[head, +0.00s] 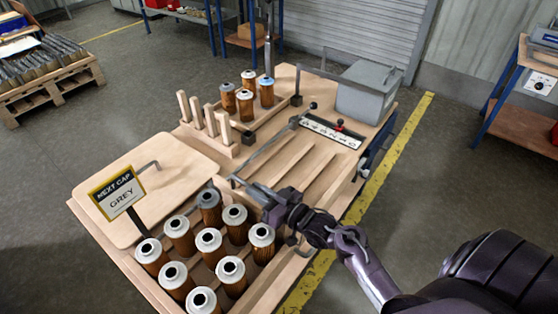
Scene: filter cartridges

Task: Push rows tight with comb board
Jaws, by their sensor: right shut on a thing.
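Several orange-brown filter cartridges with pale ring caps (210,243) stand upright in rows in the near tray of the wooden bench. One darker cartridge (209,203) with a grey cap stands at their far end. My right gripper (268,200) is just beyond the rows, shut on what looks like a thin grey bar (243,184); the fingers partly hide it. A wooden piece with several upright pegs (212,121), comb-like, stands on the bench further back; I cannot tell whether it is the comb board. My left gripper is out of view.
Wooden lanes (290,160) beyond my gripper are empty. A back tray holds several cartridges, one blue-capped (266,90). A grey box (365,92) and a lettered strip (332,131) are at right.

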